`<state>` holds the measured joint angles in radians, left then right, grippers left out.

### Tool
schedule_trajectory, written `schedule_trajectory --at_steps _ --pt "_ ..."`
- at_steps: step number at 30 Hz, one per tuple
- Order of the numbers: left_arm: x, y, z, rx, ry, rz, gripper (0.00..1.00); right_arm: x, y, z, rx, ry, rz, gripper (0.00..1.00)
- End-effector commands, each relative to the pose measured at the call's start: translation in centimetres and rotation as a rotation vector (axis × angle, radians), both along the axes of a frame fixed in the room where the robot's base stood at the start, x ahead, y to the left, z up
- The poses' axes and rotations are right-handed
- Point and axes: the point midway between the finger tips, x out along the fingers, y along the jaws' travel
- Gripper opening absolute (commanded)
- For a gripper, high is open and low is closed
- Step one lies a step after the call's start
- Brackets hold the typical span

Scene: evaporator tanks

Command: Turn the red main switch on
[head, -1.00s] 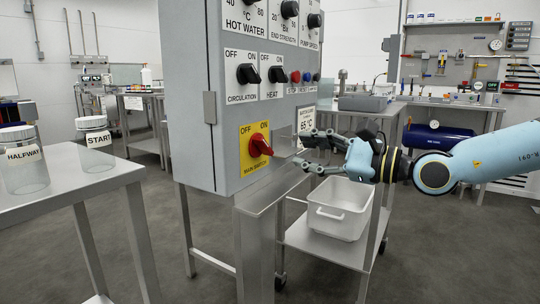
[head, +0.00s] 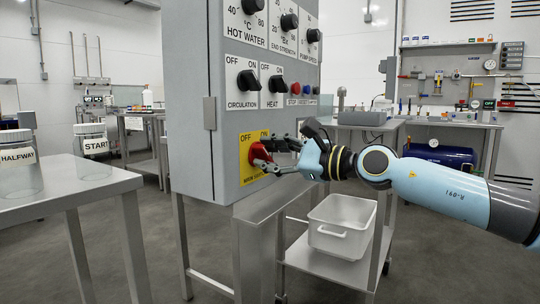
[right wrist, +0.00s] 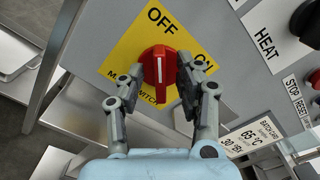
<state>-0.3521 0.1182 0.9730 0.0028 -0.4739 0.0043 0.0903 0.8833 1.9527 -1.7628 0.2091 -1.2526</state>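The red main switch (head: 258,153) sits on a yellow plate (head: 246,174) low on the grey control cabinet's front. In the right wrist view the red knob (right wrist: 160,72) shows clearly, its handle pointing toward OFF. My right gripper (head: 267,155) is at the switch and partly covers it in the head view. In the right wrist view its two fingers (right wrist: 160,75) stand on either side of the knob, open, with a narrow gap apparent. Whether a finger touches the knob I cannot tell. My left gripper is not in view.
Black CIRCULATION (head: 247,80) and HEAT (head: 277,79) knobs sit above the switch. A steel table (head: 250,207) edge runs just below the cabinet. A white bin (head: 340,225) stands on a lower shelf. Jars marked HALFWAY (head: 18,158) and START (head: 94,148) stand on the left table.

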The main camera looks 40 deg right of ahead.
Motion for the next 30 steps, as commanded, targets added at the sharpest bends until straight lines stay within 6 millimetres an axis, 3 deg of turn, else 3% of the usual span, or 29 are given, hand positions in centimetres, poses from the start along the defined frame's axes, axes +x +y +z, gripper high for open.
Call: schedule_trajectory --at_steps 7,15,28,30 --pt "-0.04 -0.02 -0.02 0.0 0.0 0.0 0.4 0.04 0.02 0.0 0.0 0.0 0.0 0.35" --pt "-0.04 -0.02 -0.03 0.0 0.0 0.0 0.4 0.03 0.02 -0.01 0.0 0.0 0.0 0.0" --pt "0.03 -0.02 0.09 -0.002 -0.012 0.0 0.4 0.01 0.01 0.09 0.031 0.013 0.0 0.0" --pt "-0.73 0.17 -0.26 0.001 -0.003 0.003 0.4 0.01 0.01 0.15 0.055 0.023 0.0 0.0"
